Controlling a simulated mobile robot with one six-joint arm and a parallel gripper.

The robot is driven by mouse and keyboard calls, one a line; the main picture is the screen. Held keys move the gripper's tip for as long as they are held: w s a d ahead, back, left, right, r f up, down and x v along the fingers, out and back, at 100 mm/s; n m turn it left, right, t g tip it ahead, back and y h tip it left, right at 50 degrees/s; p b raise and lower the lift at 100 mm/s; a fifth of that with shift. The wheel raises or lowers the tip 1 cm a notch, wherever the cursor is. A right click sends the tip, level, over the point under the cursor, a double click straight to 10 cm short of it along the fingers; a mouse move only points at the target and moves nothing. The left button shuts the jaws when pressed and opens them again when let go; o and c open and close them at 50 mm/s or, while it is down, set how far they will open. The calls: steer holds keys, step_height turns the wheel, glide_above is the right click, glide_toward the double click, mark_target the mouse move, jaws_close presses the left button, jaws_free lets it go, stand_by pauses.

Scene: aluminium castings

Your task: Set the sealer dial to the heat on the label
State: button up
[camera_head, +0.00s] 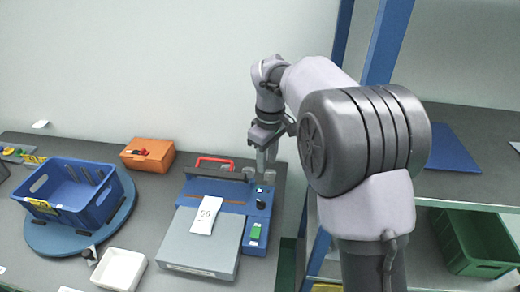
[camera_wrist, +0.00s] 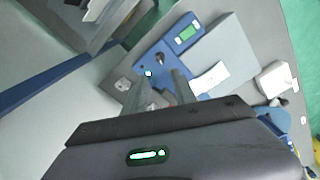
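The sealer (camera_head: 201,250) is a blue and grey machine on the bench, with a red handle at its back. A white label (camera_head: 207,213) lies on its grey plate; its print starts with 5, and the second digit is unclear. The label also shows in the wrist view (camera_wrist: 211,79). The dark dial (camera_head: 261,204) is on the blue right-hand strip, behind a green display (camera_head: 255,231). In the wrist view the dial (camera_wrist: 160,58) appears beyond the fingertips. My gripper (camera_wrist: 161,75) has its fingers apart with nothing between them. It is above the sealer's back right corner (camera_head: 266,170).
A blue crate (camera_head: 112,208) stands on a round blue turntable (camera_head: 60,240) at left. An orange box (camera_head: 148,157) is at the back, and a white tray (camera_head: 119,270) is at the front.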

mark_target(263, 203)
steer(key=shift+n, duration=0.6)
steer(key=f+b, duration=0.2)
steer(key=f, duration=0.4)
steer(key=w+f+b, duration=0.1)
steer(key=f, duration=0.6)
steer(key=a+f+b, duration=0.1)
steer(key=f+b, duration=0.1)
steer(key=f, duration=0.4)
steer(key=shift+w+f+b, duration=0.3)
steer(key=shift+f, duration=0.1)
steer(key=shift+d, duration=0.1)
jaws_close()
